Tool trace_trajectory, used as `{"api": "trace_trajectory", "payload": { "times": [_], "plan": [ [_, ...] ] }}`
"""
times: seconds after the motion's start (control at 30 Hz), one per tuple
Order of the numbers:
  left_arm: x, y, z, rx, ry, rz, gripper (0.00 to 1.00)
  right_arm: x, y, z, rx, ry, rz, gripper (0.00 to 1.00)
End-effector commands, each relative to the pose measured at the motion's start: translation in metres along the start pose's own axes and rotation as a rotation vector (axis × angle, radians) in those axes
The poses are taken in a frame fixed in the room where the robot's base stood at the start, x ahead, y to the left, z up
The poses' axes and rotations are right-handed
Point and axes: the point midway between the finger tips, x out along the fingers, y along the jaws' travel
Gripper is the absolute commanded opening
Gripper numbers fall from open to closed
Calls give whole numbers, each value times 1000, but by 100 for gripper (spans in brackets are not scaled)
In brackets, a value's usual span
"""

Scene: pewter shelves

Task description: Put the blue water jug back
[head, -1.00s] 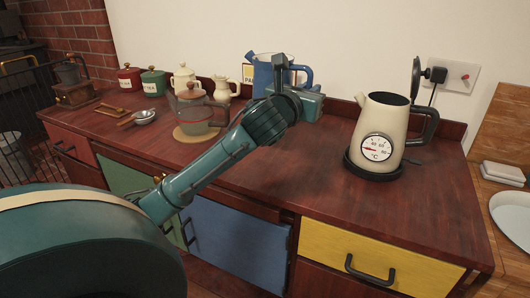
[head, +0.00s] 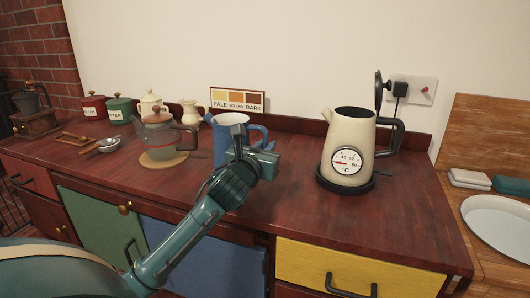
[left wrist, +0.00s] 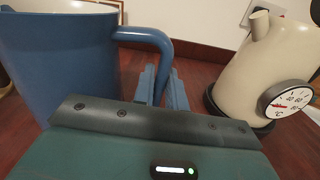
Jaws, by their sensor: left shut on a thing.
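The blue water jug (head: 226,145) is upright, at or just above the counter, between the teapot and the cream kettle; I cannot tell whether its base touches the wood. In the left wrist view the jug (left wrist: 62,60) fills the upper left, with its curved handle (left wrist: 150,38) coming down to the fingers. My left gripper (head: 241,146) is shut on the jug's handle, in front of the jug; its fingers also show in the left wrist view (left wrist: 163,88). The fingers hide the handle's lower part. My right gripper is not in view.
The cream kettle (head: 346,140) with a dial stands on a black base to the right. A grey teapot (head: 158,137) sits on a round mat to the left. A colour chart (head: 238,100) leans on the wall behind. The counter (head: 300,220) in front of the kettle is clear.

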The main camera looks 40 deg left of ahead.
Motion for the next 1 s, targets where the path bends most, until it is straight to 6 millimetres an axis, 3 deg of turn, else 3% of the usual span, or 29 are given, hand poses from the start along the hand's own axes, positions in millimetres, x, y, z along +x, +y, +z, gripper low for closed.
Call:
{"api": "trace_trajectory", "payload": {
  "times": [0.4,0.43,0.67,1.0],
  "plan": [
    [0,0,-1,7,-14,0,0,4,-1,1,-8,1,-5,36],
    [0,0,-5,1,-3,0,16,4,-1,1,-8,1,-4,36],
    [0,0,-5,1,-3,0,35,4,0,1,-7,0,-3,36],
    [-4,0,-3,2,-3,-1,35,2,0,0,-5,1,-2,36]
  ]
}}
